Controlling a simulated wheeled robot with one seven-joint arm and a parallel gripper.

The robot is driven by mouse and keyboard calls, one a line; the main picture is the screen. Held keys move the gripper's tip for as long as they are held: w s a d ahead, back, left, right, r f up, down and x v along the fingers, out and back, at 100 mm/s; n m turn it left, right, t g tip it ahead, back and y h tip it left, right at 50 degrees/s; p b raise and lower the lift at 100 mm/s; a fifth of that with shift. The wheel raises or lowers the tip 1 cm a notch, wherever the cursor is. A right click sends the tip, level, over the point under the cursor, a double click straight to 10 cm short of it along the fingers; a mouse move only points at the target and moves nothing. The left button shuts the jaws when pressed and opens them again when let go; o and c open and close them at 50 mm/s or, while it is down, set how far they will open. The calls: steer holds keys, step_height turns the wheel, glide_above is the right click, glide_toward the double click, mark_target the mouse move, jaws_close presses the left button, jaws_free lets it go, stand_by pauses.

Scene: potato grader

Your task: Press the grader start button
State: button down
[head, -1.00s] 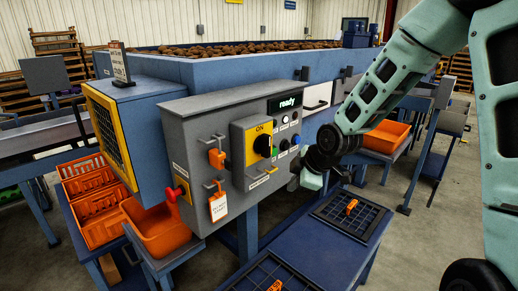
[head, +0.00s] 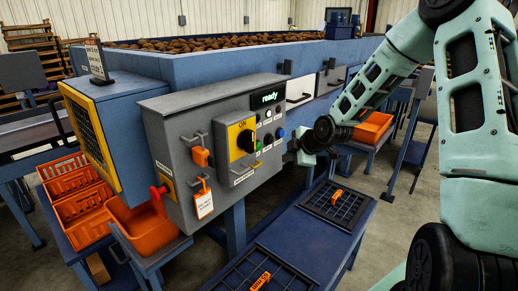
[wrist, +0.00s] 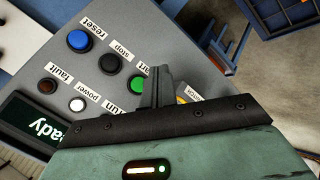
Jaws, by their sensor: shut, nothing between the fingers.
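The grey control panel (head: 215,165) carries a display reading "ready" (head: 268,97). The green start button (wrist: 138,84) sits in a row with the black stop button (wrist: 110,62) and the blue reset button (wrist: 80,41). In the head view the green button (head: 259,146) is small, right of the black ON knob (head: 246,140). My gripper (wrist: 158,76) is shut and empty. Its fingertips appear just beside the green button and cover part of its label and edge. I cannot tell whether they touch it. In the head view my gripper (head: 292,154) is at the panel's right edge.
A red knob (head: 158,192) and an orange padlock (head: 201,157) with a tag are on the panel's left. Orange bins (head: 145,226) stand below. A blue table (head: 300,240) with dark grids lies in front. Potatoes (head: 200,44) fill the hopper behind.

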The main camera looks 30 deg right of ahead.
mark_target(260, 150)
steer(key=w+a+b, duration=0.2)
steer(key=w, duration=0.5)
steer(key=shift+w+a, duration=0.25)
steer(key=shift+a, duration=0.15)
steer(key=shift+w, duration=0.1)
stand_by(1.6)
steer(key=shift+w+a, duration=0.2)
steer(key=shift+w, duration=0.1)
steer(key=shift+w+a+b, duration=0.15)
steer(key=shift+w+b, duration=0.25)
steer(key=shift+w, duration=0.1)
stand_by(0.7)
stand_by(0.4)
steer(key=shift+s+d, duration=0.3)
steer(key=shift+s, duration=0.6)
steer(key=shift+s+d+p, duration=0.3)
steer(key=shift+s, duration=0.5)
steer(key=shift+s+d+p, duration=0.25)
steer(key=shift+s, duration=0.5)
steer(key=shift+s+d+p, duration=0.3)
steer(key=shift+s, duration=0.5)
